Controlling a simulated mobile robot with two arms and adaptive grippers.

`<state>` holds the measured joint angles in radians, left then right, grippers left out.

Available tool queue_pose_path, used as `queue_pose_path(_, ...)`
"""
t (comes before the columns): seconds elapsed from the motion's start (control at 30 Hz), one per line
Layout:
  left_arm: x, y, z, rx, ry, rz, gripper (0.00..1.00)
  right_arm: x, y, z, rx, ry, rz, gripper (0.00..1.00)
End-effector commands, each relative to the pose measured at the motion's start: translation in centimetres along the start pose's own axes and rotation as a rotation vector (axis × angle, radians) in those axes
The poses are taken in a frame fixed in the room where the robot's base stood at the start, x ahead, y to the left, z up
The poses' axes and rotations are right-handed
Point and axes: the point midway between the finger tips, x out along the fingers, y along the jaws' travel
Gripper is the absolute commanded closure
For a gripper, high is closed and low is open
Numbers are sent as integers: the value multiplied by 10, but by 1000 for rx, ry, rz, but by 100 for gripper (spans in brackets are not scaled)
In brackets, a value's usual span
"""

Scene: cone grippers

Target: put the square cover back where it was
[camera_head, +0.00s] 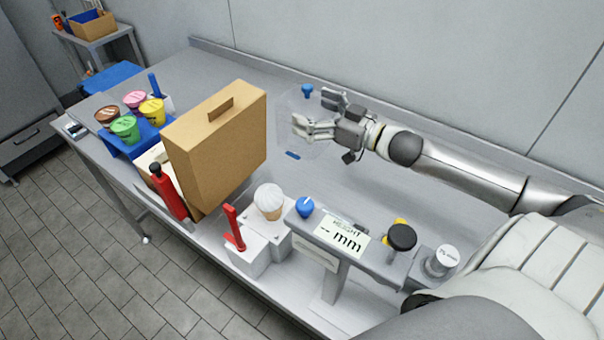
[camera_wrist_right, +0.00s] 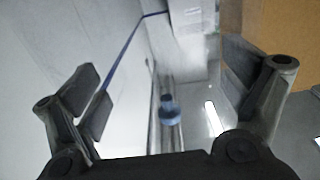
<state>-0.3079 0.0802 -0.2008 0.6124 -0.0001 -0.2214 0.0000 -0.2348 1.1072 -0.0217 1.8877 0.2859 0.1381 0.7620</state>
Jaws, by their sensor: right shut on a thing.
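The clear square cover (camera_head: 286,118), see-through with a blue knob (camera_head: 307,91) on top, is right of the tan box, near the back wall. My right gripper (camera_head: 318,112) is at the cover, shut on it with the fingers wide apart. The exact contact is hard to see through the clear walls. In the right wrist view the blue knob (camera_wrist_right: 168,106) shows between the two fingers, farther off than their tips. A gap between the cover and the bench cannot be judged. My left gripper is not in view.
A tall tan box (camera_head: 218,148) with a slot handle stands left of the cover. Coloured tubs (camera_head: 125,128) sit behind it at left. Bench right of the box is mostly clear.

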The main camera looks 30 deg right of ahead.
Motion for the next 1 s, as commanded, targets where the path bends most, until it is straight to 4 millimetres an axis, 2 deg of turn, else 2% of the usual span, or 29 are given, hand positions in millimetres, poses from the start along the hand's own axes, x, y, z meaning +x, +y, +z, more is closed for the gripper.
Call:
queue_pose_path(0.03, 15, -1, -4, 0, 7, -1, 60, 0, 0, 14, 0, 1, 0, 35)
queue_pose_path(0.17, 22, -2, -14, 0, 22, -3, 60, 0, 0, 22, 0, 1, 0, 35)
queue_pose_path(0.27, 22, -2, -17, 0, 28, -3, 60, 0, 1, 31, 2, 1, 2, 35)
queue_pose_path(0.5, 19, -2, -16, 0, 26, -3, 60, 1, 0, 73, 2, 1, 1, 35)
queue_pose_path(0.67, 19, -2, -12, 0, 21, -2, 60, 1, 0, 87, 1, 2, 1, 35)
queue_pose_path(0.87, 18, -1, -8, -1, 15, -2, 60, 1, 0, 115, 2, 1, 2, 35)
queue_pose_path(1.0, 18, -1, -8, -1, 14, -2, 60, 1, 0, 121, -1, 2, -1, 35)
